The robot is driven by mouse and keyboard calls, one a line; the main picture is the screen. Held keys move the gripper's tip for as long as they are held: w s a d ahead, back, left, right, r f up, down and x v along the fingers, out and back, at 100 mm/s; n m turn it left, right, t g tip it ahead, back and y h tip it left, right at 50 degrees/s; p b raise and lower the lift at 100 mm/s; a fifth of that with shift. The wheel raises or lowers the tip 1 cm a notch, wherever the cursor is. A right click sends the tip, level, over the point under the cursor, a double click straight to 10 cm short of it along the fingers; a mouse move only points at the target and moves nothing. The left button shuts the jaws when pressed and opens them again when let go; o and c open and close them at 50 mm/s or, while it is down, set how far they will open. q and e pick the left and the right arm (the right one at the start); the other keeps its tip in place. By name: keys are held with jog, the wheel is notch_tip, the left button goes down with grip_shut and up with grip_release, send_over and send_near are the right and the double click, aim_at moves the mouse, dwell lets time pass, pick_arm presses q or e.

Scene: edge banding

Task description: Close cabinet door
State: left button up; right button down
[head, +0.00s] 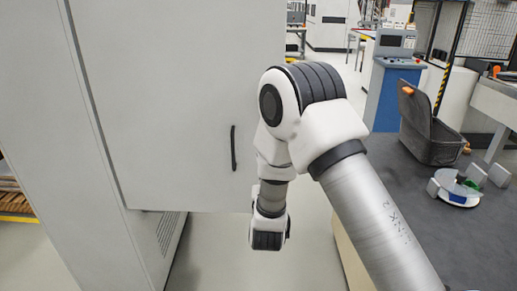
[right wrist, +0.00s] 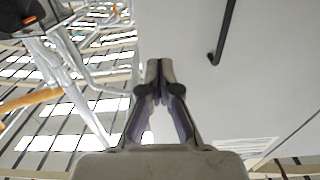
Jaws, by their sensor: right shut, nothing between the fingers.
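The light grey cabinet door (head: 170,90) fills the left of the head view and appears to stand open, with floor visible under its right part. Its black vertical handle (head: 233,148) is near the right edge. In the right wrist view the door panel (right wrist: 250,95) fills the right side, with the handle (right wrist: 225,32) at upper right. My right gripper (right wrist: 160,68) is shut and empty, its tips by the door's edge, left of the handle; contact cannot be told. My left gripper is out of view.
The grey cabinet body (head: 45,150) stands at the left. A dark-topped table (head: 440,225) at the right holds a grey open bin (head: 430,145) and a white round item (head: 455,192) with small blocks. A blue console (head: 388,85) stands behind. Floor shows below the door.

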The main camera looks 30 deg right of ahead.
jog(key=p+x, duration=0.5)
jog(key=x, duration=0.8)
jog(key=shift+w+d, duration=0.2)
jog(key=shift+d, duration=0.2)
